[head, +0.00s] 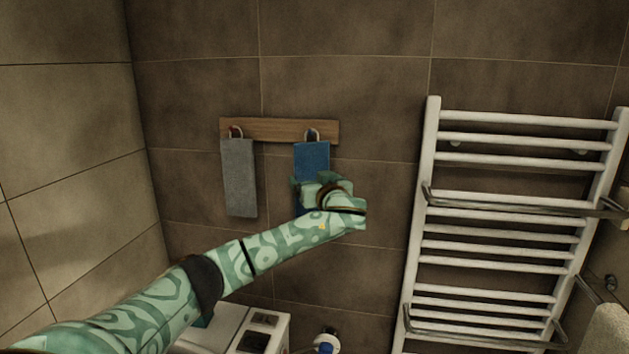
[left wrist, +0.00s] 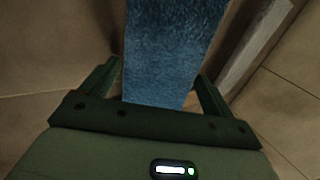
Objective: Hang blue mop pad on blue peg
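The blue mop pad (head: 312,155) hangs by its loop (head: 312,134) at the right peg of a wooden rail (head: 274,129) on the tiled wall. The peg's colour is too small to tell. My left gripper (head: 310,188) is in front of the pad's lower part and hides some of it. In the left wrist view the blue pad (left wrist: 165,50) runs between the two spread fingers of my left gripper (left wrist: 158,72); they look apart from its edges. My right gripper is in neither view.
A grey pad (head: 239,178) hangs from the rail's left peg. A white towel rack (head: 428,190) stands at the right. A white appliance (head: 225,325) and a blue-and-white item (head: 326,343) are below. The wall between rail and rack is clear.

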